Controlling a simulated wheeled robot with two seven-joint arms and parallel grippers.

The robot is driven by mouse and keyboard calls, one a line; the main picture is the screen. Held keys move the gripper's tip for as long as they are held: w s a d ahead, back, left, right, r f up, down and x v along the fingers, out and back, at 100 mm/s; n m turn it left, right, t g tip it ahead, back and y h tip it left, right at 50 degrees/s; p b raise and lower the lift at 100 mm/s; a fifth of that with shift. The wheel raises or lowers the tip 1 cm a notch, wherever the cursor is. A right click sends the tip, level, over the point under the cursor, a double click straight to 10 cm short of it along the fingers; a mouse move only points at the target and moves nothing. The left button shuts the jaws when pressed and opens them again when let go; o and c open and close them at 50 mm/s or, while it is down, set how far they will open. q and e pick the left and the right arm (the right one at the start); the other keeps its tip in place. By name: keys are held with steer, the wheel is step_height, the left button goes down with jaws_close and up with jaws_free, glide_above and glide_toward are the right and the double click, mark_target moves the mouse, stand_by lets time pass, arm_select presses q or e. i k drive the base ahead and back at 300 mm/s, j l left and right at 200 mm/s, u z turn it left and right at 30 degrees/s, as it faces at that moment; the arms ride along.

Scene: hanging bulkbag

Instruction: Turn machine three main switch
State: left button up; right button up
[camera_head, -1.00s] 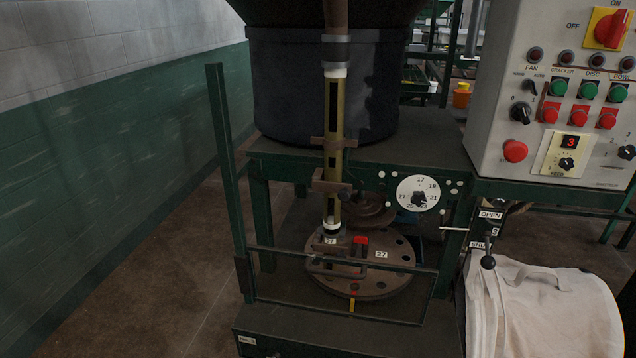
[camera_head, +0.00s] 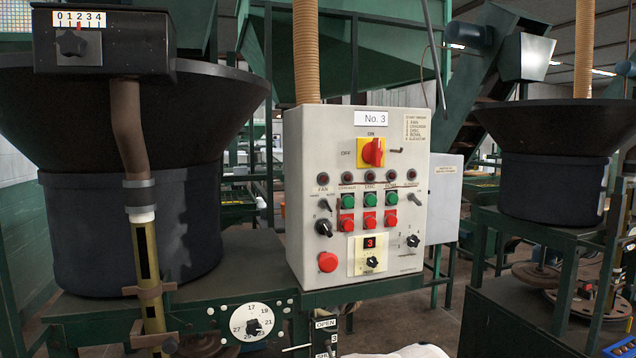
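The control box (camera_head: 302,219) of machine three is pale grey, carries a "No. 3" label (camera_head: 371,119) and stands at the picture's middle. Its main switch (camera_head: 373,152) is a red rotary handle on a yellow plate near the top, with "ON" above and "OFF" to the left. The handle looks roughly upright, slightly tilted. Below it are a row of dark red lamps, green and red push buttons, a red mushroom button (camera_head: 328,262) and a small panel with a red "3" display (camera_head: 369,243). Neither of my grippers is in view.
A dark hopper (camera_head: 130,225) with a dial box (camera_head: 103,42) stands at the left. A round numbered dial (camera_head: 252,322) is on the green frame below. A second machine (camera_head: 556,190) stands at the right. A white bag (camera_head: 400,351) shows at the bottom edge.

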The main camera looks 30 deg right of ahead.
mark_target(372, 152)
steer(key=z, duration=1.3)
